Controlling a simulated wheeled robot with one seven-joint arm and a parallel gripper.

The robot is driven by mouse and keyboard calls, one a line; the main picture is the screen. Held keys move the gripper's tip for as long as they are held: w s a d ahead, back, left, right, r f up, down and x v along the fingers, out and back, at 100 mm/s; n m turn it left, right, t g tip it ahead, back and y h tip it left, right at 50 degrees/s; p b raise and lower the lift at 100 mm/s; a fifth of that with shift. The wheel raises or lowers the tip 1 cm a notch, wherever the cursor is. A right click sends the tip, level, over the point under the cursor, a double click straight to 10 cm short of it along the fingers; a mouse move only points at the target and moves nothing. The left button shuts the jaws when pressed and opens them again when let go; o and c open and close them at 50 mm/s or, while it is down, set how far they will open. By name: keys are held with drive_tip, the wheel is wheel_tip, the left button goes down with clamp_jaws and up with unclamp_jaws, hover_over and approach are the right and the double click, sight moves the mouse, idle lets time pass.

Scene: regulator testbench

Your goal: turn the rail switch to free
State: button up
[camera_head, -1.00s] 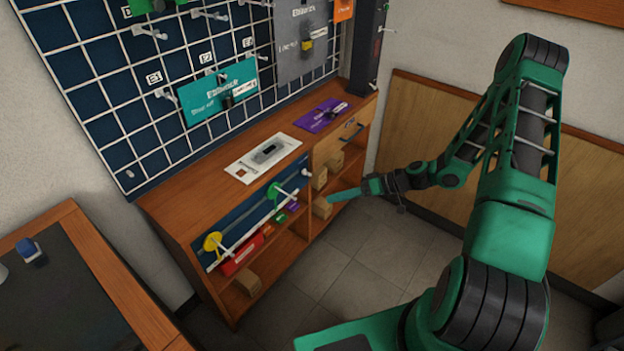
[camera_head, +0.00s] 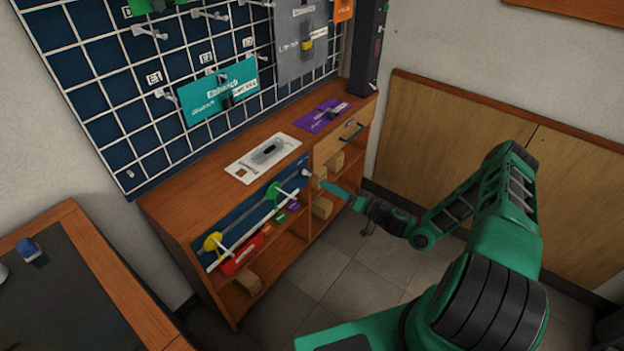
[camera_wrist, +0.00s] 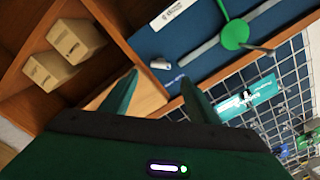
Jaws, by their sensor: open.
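The blue rail panel (camera_head: 237,221) is on the cabinet's front, with a grey rail. A yellow disc (camera_head: 212,242) sits at its left and a green disc (camera_head: 273,191) further right, each with a pale rod. A small pale knob (camera_head: 305,172) is at the panel's right end. It also shows in the wrist view (camera_wrist: 160,64), beside small lettering too blurred to read; which part is the rail switch is not clear. My gripper (camera_head: 321,183) is just right of the knob. In the wrist view its fingers (camera_wrist: 160,88) are apart with nothing held, the knob beyond them.
A drawer handle (camera_head: 352,131) sticks out above. The cabinet top carries a white plate with a grey device (camera_head: 268,151) and a purple plate (camera_head: 322,116). The floor in front is clear.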

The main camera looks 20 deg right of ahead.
sight(309, 175)
drive_tip(key=x, duration=0.8)
drive_tip(key=shift+w+a, duration=0.2)
drive_tip(key=shift+w, duration=0.05)
drive_tip(key=c, duration=1.1)
